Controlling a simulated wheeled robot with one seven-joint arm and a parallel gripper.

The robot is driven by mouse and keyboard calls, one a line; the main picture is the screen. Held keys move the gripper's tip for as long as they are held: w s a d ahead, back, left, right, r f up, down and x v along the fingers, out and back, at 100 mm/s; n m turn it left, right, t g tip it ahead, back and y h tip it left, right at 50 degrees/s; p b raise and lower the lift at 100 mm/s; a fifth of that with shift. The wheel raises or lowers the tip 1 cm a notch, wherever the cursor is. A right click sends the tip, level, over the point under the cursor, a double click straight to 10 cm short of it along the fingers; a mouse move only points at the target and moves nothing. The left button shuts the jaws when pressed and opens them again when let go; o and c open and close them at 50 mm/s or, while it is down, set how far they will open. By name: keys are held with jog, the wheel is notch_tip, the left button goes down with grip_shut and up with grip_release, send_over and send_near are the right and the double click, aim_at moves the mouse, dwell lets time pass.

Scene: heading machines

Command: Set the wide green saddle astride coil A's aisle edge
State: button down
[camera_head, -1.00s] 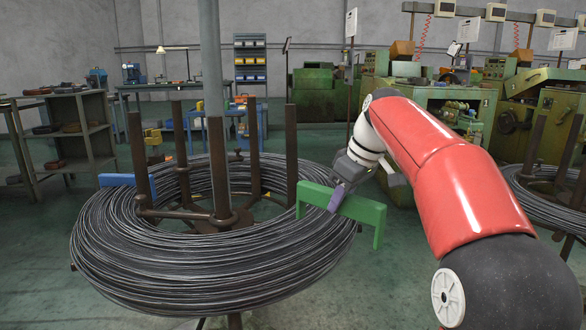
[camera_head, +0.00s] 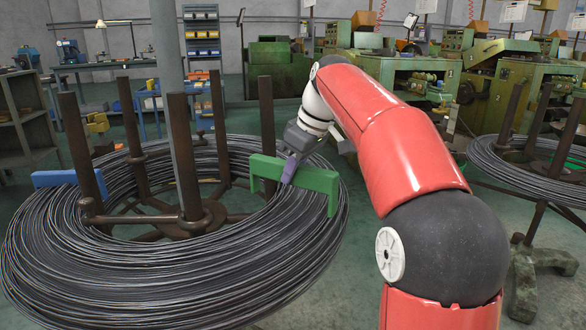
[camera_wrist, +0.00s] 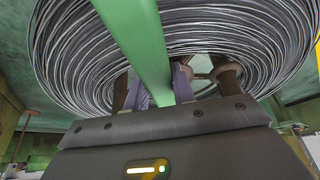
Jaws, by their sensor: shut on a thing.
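The wide green saddle (camera_head: 318,181) is an inverted-U bar with a leg at each end. My gripper (camera_head: 290,168) is shut on the middle of its bar with purple fingers. In the head view the saddle spans the right-hand part of the near coil of dark wire (camera_head: 190,285). Its left leg is towards the coil's inner side, its right leg near the outer right edge. I cannot tell whether the bar rests on the wire. In the wrist view the green bar (camera_wrist: 138,35) runs from between the purple fingers (camera_wrist: 160,90) across the coil.
A blue saddle (camera_head: 55,179) sits on the coil's far left side. Upright brown posts (camera_head: 186,155) rise inside the coil, close to the saddle's left. A second coil (camera_head: 490,160) stands at the right. Green machines (camera_head: 410,85) line the back. Green floor shows behind the coil.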

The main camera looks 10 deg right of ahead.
aim_at(309, 167)
jog(key=shift+f+b, duration=3.15)
jog(key=shift+f, duration=0.9)
jog(key=c, duration=1.1)
grip_release()
jog(key=p+v, duration=0.3)
jog(key=v, duration=0.5)
jog(key=shift+a+r, duration=0.1)
jog(key=shift+r, duration=0.05)
jog(key=shift+r+p, duration=3.35)
jog(key=shift+p, duration=0.15)
